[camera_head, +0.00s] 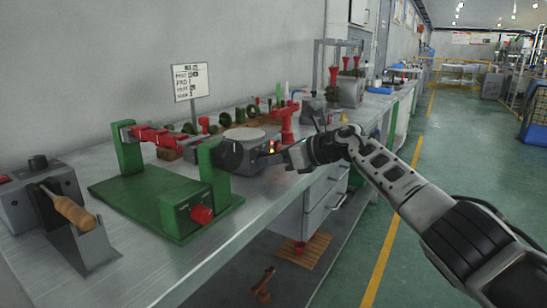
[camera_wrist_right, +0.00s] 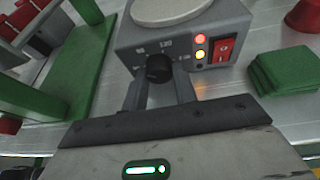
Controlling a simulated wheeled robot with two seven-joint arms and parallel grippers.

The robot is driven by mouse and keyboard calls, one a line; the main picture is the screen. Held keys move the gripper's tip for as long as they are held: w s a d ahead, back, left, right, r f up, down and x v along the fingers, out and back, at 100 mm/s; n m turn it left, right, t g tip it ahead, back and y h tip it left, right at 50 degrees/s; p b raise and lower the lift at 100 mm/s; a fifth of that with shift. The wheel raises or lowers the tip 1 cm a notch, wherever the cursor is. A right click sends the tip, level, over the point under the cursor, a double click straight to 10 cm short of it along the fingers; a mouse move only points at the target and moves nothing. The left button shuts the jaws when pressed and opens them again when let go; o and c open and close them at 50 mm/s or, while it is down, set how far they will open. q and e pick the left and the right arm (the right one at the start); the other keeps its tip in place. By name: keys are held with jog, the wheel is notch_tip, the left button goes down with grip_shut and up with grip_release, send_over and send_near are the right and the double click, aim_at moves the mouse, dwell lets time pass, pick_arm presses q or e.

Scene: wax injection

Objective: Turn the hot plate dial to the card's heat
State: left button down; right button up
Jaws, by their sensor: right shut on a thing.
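The grey hot plate (camera_wrist_right: 135,35) with its round pale top shows in the right wrist view, and partly in the head view (camera_head: 243,134). Its black dial (camera_wrist_right: 159,67) is on the front face, with the marks 90 and 120 above it. My right gripper (camera_wrist_right: 160,84) is shut on the dial, one finger on each side. In the head view my right gripper (camera_head: 280,155) is at the hot plate's front. The white card (camera_head: 190,82) stands on a post behind the green frame; its lettering is too small to read surely. My left gripper is out of view.
Beside the dial are a red lamp, a yellow lamp and a red switch (camera_wrist_right: 222,48). Green blocks (camera_wrist_right: 285,70) lie to the right. A green frame (camera_head: 128,148) stands left of the hot plate. A grey box and wooden-handled tool (camera_head: 70,210) are at front left.

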dwell(0.3)
jog(key=o, duration=1)
jog(key=shift+d+r, duration=0.1)
jog(key=shift+d, duration=0.05)
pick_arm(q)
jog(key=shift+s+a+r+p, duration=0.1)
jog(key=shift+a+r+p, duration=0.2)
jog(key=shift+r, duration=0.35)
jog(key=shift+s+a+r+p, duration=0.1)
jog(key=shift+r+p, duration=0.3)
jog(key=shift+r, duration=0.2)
pick_arm(e)
jog(key=v, duration=1.5)
jog(key=shift+s+d+r, duration=0.15)
jog(key=shift+s+d, duration=0.05)
jog(key=shift+d, duration=0.05)
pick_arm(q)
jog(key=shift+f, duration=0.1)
